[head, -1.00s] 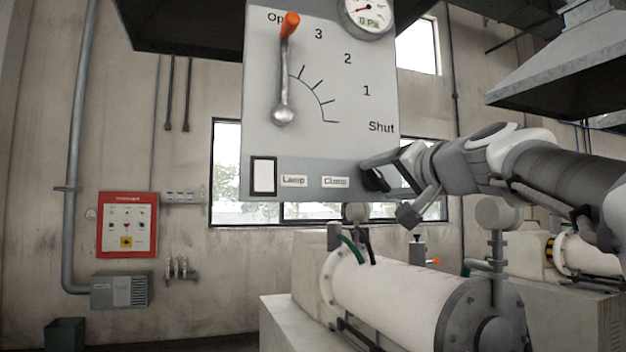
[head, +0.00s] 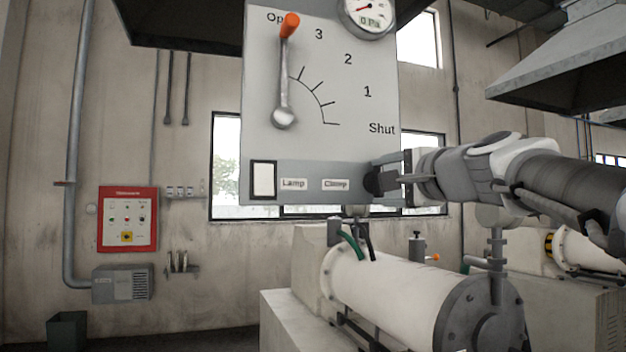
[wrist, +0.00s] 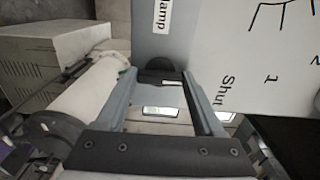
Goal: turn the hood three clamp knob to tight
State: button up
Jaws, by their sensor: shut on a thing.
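The clamp knob (head: 372,183) is a black round knob at the lower right of the grey hood panel (head: 345,110), beside the "Clamp" label. In the wrist view the knob (wrist: 163,66) shows as a dark disc with a bar across it, and a pale mark lies on the bar. My gripper (head: 388,178) reaches the knob from the right and is shut on it. In the wrist view the two fingers of my gripper (wrist: 162,80) lie on either side of the knob's bar. The fingers partly hide the knob in the head view.
A lever with an orange end (head: 290,22) points up near "Op" on the panel. The gauge (head: 367,12) reads 0 Pa. A white rocker switch (head: 263,179) sits left of the "Lamp" label. A white mill cylinder (head: 395,295) lies below the panel.

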dwell(0.5)
jog(key=o, duration=1.4)
jog(key=b+v, duration=0.1)
jog(key=v, duration=1.6)
jog(key=shift+s+d, duration=0.1)
jog(key=shift+s, duration=0.1)
